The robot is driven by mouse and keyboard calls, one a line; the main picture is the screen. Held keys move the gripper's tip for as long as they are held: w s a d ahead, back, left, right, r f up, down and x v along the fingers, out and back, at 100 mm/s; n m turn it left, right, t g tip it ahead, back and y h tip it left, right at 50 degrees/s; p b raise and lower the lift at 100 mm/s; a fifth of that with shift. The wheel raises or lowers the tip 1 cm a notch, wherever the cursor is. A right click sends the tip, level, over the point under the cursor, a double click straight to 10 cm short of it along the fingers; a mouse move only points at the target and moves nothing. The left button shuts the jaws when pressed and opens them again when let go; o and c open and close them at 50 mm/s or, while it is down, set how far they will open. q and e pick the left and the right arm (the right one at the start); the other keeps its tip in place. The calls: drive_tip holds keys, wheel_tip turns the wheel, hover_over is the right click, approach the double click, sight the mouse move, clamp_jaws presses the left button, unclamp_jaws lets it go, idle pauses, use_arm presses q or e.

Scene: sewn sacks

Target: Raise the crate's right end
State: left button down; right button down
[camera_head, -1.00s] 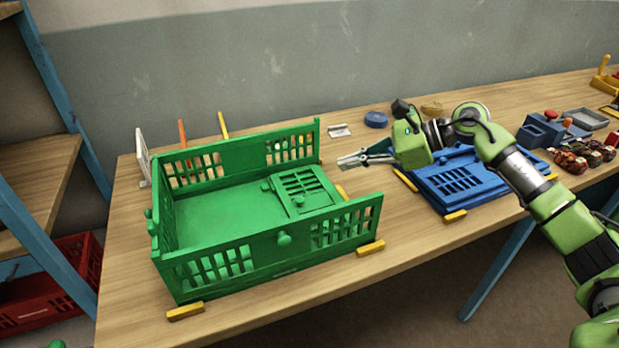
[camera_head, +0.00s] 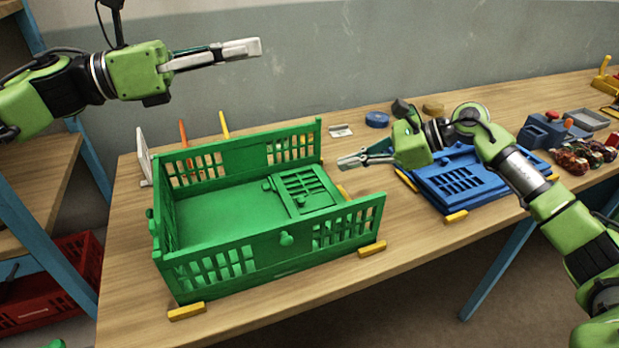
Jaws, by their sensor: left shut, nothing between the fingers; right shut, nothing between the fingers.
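The green crate (camera_head: 225,260) stands on the table with its back side, front side and left end upright. Its right end (camera_head: 305,188), a slotted panel with knobs, lies folded down inside on the crate floor, leaving the right side open. My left gripper (camera_head: 258,48) is shut and empty, high above the back of the crate, pointing right. My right gripper (camera_head: 342,162) is shut and empty, just right of the crate's open end, pointing left toward it.
A flat blue crate (camera_head: 465,180) lies under and beside my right arm. Yellow blocks (camera_head: 371,248) sit around both crates. A white panel (camera_head: 144,157) stands behind the green crate's left end. Blue boxes (camera_head: 540,132) and red-brown sacks (camera_head: 580,162) lie far right.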

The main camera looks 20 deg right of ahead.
use_arm(q)
wheel_tip(320, 180, down, 25)
drive_tip(key=w+d+m+y, duration=0.1)
drive_tip(key=w+d+y, duration=0.1)
drive_tip(key=y, duration=0.2)
drive_tip(key=shift+t, duration=0.4)
drive_tip(key=x, duration=1)
drive_tip(key=shift+s+f, duration=0.15)
drive_tip(key=shift+f, duration=0.1)
use_arm(e)
drive_tip(key=shift+s+d, duration=0.1)
drive_tip(key=shift+d, duration=0.1)
use_arm(q)
drive_tip(key=shift+a, duration=0.1)
use_arm(e)
drive_tip(key=c, duration=2.8)
unclamp_jaws()
drive_tip(key=o, duration=0.5)
